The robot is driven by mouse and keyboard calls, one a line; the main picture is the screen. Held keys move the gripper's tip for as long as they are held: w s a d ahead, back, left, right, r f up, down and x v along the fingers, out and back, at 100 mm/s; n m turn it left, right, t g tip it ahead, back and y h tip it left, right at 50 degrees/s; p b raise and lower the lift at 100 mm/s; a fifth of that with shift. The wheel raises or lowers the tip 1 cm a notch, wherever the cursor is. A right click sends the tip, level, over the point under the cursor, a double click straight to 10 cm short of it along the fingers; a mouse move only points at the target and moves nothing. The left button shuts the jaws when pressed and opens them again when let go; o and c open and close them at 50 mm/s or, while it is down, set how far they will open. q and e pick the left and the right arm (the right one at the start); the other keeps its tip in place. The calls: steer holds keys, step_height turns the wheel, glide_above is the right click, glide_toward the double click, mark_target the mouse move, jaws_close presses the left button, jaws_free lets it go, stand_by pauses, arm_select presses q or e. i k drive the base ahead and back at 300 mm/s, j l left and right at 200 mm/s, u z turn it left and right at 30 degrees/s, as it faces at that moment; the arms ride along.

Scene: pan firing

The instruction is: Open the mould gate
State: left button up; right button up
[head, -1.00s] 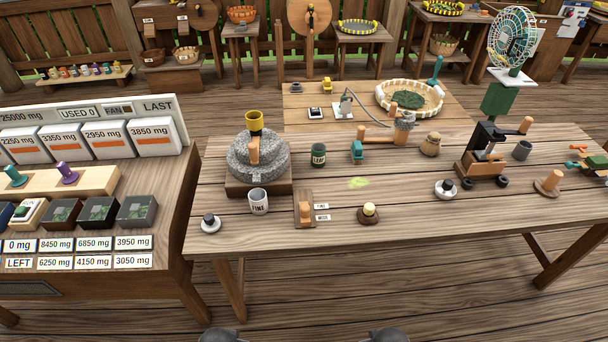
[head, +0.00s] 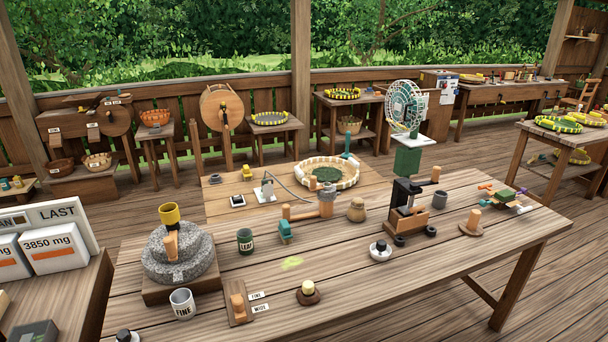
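A small press-like device (head: 408,212) with a black upright frame, a wooden block and a side handle stands at the right of the long table; it may carry the mould, but I cannot make out a gate or its state. A wooden slider board (head: 238,304) with an orange-brown knob lies at the table's front, beside labels reading FINE and WIDE. Neither of my grippers is in view.
On the long table (head: 350,280) stand a stone mill (head: 180,255), a FINE cup (head: 183,303), a LEAF jar (head: 245,241), a mallet-like tool (head: 285,231) and a round basket (head: 327,174). The front right of the table is mostly clear.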

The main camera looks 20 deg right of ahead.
mark_target(417, 220)
steer(key=z, duration=1.2)
